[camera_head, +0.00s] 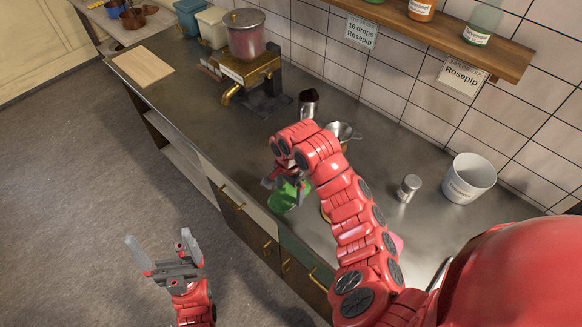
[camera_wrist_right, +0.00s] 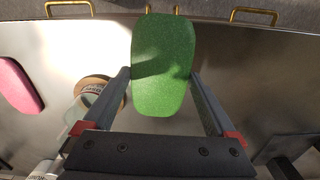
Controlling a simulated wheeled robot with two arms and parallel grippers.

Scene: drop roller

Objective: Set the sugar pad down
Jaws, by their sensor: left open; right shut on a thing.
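A green pad (camera_head: 284,199) with rounded corners is held by my right gripper (camera_head: 283,181) near the counter's front edge. In the right wrist view the green pad (camera_wrist_right: 162,50) sits between both fingers, which close on its sides. I cannot tell whether it touches the counter. A pink pad (camera_wrist_right: 17,84) lies at the left of the wrist view; a bit of it (camera_head: 398,242) shows beside my right arm. No pad bears a readable sugar label. My left gripper (camera_head: 162,246) is open and empty, over the floor in front of the cabinets.
The metal counter (camera_head: 190,104) has a brass-tap dispenser (camera_head: 245,70), a dark cup (camera_head: 309,102), a metal shaker (camera_head: 408,188) and a white bucket (camera_head: 468,180). A tape-like ring (camera_wrist_right: 98,90) lies left of the green pad. The counter's left part is mostly clear.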

